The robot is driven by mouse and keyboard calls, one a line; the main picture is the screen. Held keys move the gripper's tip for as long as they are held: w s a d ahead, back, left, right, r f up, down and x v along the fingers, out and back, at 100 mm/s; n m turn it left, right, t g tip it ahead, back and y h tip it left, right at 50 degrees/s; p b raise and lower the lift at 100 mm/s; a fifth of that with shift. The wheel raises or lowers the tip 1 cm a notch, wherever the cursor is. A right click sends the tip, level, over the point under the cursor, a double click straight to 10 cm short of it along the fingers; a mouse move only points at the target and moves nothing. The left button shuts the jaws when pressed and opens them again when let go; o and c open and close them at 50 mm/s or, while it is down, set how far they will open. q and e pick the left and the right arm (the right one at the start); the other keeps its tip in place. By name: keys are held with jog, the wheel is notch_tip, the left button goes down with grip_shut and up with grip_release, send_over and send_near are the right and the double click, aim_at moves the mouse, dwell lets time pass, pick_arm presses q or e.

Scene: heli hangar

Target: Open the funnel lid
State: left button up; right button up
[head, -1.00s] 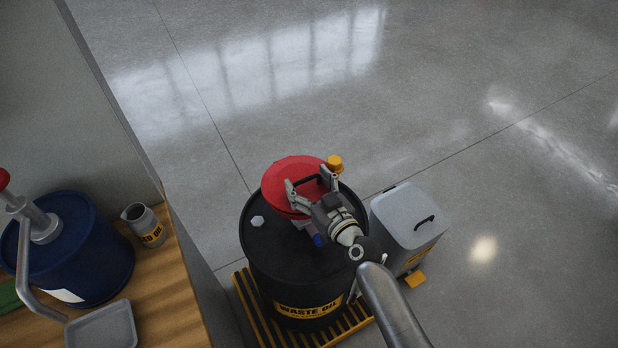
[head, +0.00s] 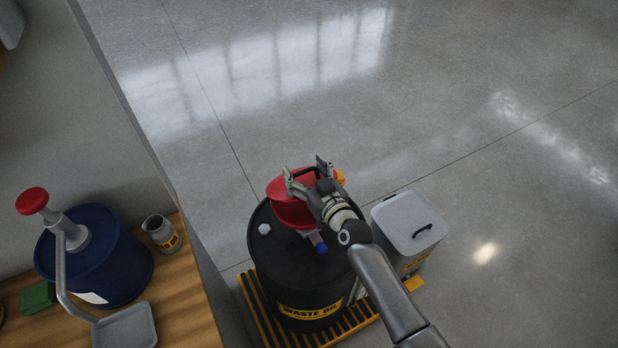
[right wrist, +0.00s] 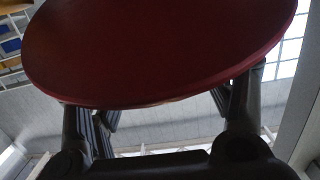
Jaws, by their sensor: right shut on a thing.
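The funnel's round red lid (head: 279,188) is raised and tilted above the funnel, partly hidden by my gripper. My right gripper (head: 306,172) is at the lid, shut on its handle; the handle itself is mostly hidden by the fingers. In the right wrist view the lid (right wrist: 165,45) fills the upper part as a dark red disc, with the fingers (right wrist: 165,115) below it. My left gripper is not in view.
A grey bin (head: 408,222) with a black handle stands right of the drum. The drum is on a yellow-and-black slatted pallet (head: 262,315). At left, a wooden bench (head: 185,290) holds a blue pump drum (head: 100,265), a jug (head: 160,233) and a tray (head: 125,328). Floor beyond is clear.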

jog(key=shift+w+r, duration=0.45)
jog(key=shift+r, duration=0.15)
jog(key=shift+f, duration=0.1)
jog(key=o, duration=1.2)
jog(key=shift+a+f, duration=0.1)
jog(key=shift+c, duration=0.2)
jog(key=shift+w+a+f, duration=0.15)
jog(key=shift+w+f, duration=0.2)
jog(key=shift+w, duration=0.1)
jog(key=shift+s+r, duration=0.15)
jog(key=shift+s, duration=0.25)
jog(key=v, duration=1.1)
